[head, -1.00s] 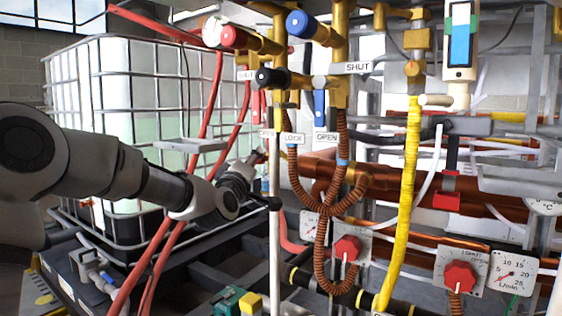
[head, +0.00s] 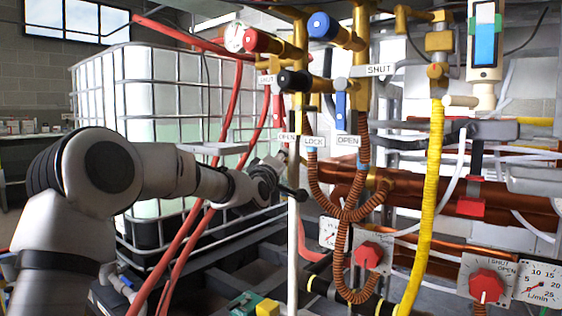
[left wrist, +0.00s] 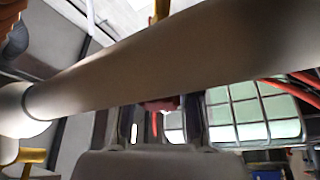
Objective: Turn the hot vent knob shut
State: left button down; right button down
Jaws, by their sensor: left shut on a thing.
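My left gripper (head: 276,170) is at the end of the arm from the left, beside the white vertical pipe (head: 293,240). In the left wrist view my left gripper (left wrist: 158,122) is shut on a small reddish part (left wrist: 160,105), seen between its fingers and mostly hidden by a thick pipe across the view. This part looks like a knob, but no label shows on it. Red-capped (head: 262,41) and blue-capped (head: 322,26) valves sit above, with a black-capped one (head: 293,79) below them. My right gripper is not in view.
A caged white tank (head: 165,100) stands behind my left arm. Red hoses (head: 185,245) run close to the forearm. Brown corrugated hoses, a yellow hose (head: 428,200) and red knobs on plates (head: 370,253) (head: 486,285) fill the right side.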

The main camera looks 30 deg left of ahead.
pick_arm(q)
jog(key=shift+m, duration=0.4)
jog(key=m+t+h, duration=0.1)
jog(key=m, duration=0.3)
jog(key=shift+r, duration=0.2)
jog(key=m+h+p, duration=0.1)
jog(key=m, duration=0.1)
jog(key=m+t+h+p, duration=0.1)
jog(key=m+h, duration=0.1)
jog(key=m, duration=0.1)
jog(key=shift+d+r, duration=0.15)
jog(key=shift+d, duration=0.05)
jog(key=m+h+p, duration=0.1)
jog(key=m, duration=0.2)
jog(key=m+h+p, duration=0.1)
jog(key=m+h, duration=0.1)
jog(key=m, duration=0.2)
jog(key=shift+d+r+t+h+p, duration=0.1)
jog(key=shift+d+t+h+p, duration=0.1)
jog(key=shift+t+h+p, duration=0.1)
jog(key=shift+d+m+g+h+p, duration=0.15)
jog(key=shift+m+h+p, duration=0.45)
jog(key=shift+m, duration=0.75)
jog(key=shift+m+g+h+p, duration=0.25)
jog(key=shift+m+h+p, duration=0.35)
jog(key=shift+m, duration=0.75)
jog(key=shift+f, duration=0.2)
jog(key=c, duration=0.9)
grip_release()
